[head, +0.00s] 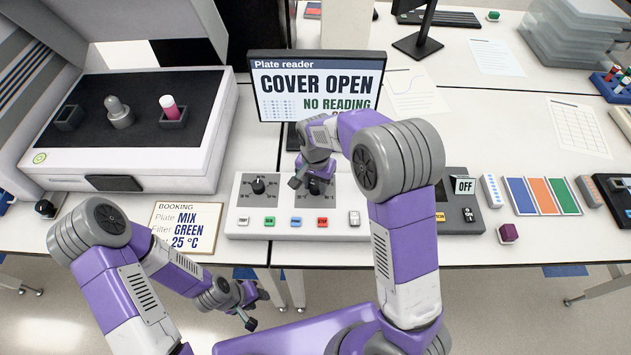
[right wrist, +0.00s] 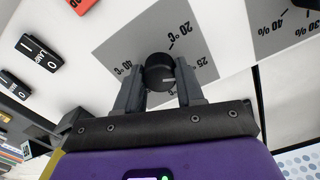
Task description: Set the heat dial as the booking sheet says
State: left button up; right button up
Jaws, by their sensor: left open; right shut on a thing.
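The booking sheet (head: 187,226) reads Plate MIX, Filter GREEN, 25 °C. The heat dial (right wrist: 160,73) is a black knob on a grey scale with °C labels; 20, 25 and 40 °C can be made out. Its pale mark lies toward the right in the right wrist view, on the side of the 25 °C label; exact alignment is unclear. My right gripper (right wrist: 160,92) is shut on the dial, one finger on each side. In the head view that gripper (head: 308,183) partly hides the dial. My left gripper (head: 247,305) is open and empty, low in front of the bench.
The control panel (head: 240,220) has a second dial (head: 258,185) and a row of coloured buttons. The monitor (head: 318,85) behind reads COVER OPEN, NO READING. A switch box (head: 463,210) stands right.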

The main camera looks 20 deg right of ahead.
aim_at(316, 184)
jog(key=shift+w+r+m, duration=0.1)
jog(key=shift+m, duration=0.3)
jog(key=o, duration=1)
jog(key=shift+o, duration=0.2)
notch_tip(316, 184, up, 8)
jog(key=shift+f+p, duration=0.25)
jog(key=shift+p, duration=0.2)
